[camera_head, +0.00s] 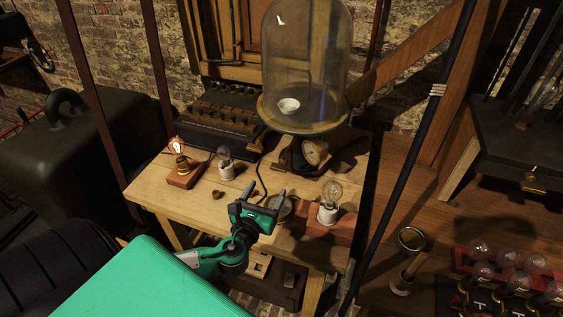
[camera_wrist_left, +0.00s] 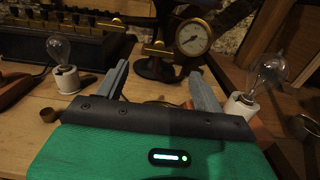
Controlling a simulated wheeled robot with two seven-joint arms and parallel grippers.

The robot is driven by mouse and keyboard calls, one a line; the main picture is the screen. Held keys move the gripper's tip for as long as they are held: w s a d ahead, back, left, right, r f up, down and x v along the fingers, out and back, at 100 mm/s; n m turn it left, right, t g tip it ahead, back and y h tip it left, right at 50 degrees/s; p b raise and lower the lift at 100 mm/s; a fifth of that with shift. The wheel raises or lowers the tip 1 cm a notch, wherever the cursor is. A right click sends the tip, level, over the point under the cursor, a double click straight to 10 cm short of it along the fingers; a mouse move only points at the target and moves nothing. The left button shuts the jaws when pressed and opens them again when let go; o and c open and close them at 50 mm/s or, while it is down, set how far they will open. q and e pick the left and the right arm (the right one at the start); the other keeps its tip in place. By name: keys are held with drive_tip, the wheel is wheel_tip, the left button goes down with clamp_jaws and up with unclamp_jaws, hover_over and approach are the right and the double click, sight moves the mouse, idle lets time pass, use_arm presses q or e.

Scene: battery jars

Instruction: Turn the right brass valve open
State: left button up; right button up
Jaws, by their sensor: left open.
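My left gripper (camera_head: 265,193) is open and empty above the front of the wooden table; its two fingers also show in the left wrist view (camera_wrist_left: 158,76). They point toward the dark stand under the glass bell jar (camera_head: 305,65). A brass fitting, perhaps a valve (camera_wrist_left: 157,50), sits on the left side of this stand, beyond the fingers and apart from them. A brass-rimmed gauge (camera_wrist_left: 193,37) is at the stand's right; it also shows in the head view (camera_head: 315,152). I cannot tell which part is the right brass valve. My right gripper is not in view.
A clear bulb on a white socket (camera_head: 328,213) stands right of my gripper. Another bulb (camera_head: 226,165) and a lit bulb (camera_head: 179,147) stand to the left. A dark box (camera_head: 222,125) is behind. Another brass fitting (camera_head: 533,183) is at the far right.

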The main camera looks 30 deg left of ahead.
sight(278, 169)
use_arm(q)
drive_tip(key=p+x, duration=0.2)
drive_tip(key=x, duration=0.9)
drive_tip(key=shift+a, duration=0.1)
drive_tip(key=shift+p+x, duration=0.3)
drive_tip(key=shift+x, duration=0.45)
drive_tip(key=shift+f, duration=0.1)
drive_tip(key=c, duration=1)
